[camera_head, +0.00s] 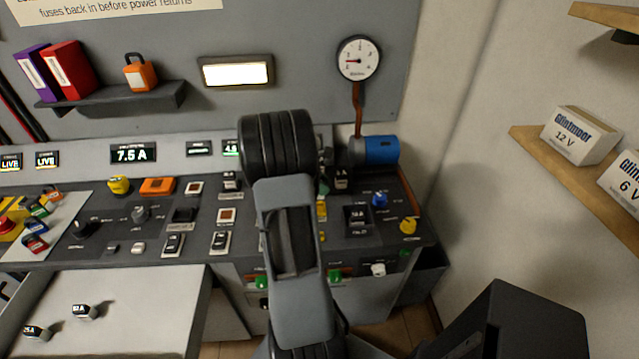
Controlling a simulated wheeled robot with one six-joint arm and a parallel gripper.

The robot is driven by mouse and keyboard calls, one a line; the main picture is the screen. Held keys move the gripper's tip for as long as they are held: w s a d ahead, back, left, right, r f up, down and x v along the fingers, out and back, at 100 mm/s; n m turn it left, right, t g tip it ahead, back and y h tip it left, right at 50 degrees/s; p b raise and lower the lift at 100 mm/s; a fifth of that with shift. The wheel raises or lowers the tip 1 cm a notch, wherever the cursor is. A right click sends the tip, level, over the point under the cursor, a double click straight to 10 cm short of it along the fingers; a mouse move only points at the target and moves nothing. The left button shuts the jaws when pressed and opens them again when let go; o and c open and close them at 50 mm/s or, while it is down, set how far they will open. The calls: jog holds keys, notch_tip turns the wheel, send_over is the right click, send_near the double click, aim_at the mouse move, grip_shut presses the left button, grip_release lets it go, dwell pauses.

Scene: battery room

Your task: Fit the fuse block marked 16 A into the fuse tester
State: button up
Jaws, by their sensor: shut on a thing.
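My gripper is not visible; my own arm, rising in the middle of the picture, covers the panel behind it, and whatever the gripper holds is hidden too. A small black unit with pale lettering that seems to read 16 A (357,216) sits on the right part of the sloping console; I cannot tell for sure whether it is the fuse tester. Two small black and white blocks lie apart on the pale tabletop at lower left, one (84,312) and another marked about 25 A (36,332). No loose block clearly marked 16 A shows.
The console (120,225) carries several switches and knobs. Coloured padlock-like pieces (38,222) lie at its left. White boxes (579,135) sit on a right shelf. The pale tabletop (150,310) is mostly clear.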

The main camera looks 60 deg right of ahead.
aim_at(320, 199)
jog(key=shift+f+b, duration=2.2)
jog(key=shift+f, duration=0.45)
jog(key=shift+w+a+p, duration=0.1)
jog(key=shift+w+p, duration=0.05)
jog(key=shift+p, duration=0.3)
jog(key=shift+f+b, duration=0.4)
jog(key=shift+f, duration=0.2)
jog(key=o, duration=0.7)
jog(key=shift+o, duration=0.2)
jog(key=p+v, duration=0.3)
jog(key=v, duration=0.1)
jog(key=shift+w+a+r, duration=0.1)
jog(key=shift+r, duration=0.15)
jog(key=p+v, duration=0.5)
jog(key=v, duration=0.1)
jog(key=shift+w, duration=0.25)
jog(key=shift+a+r, duration=0.1)
jog(key=shift+a, duration=0.05)
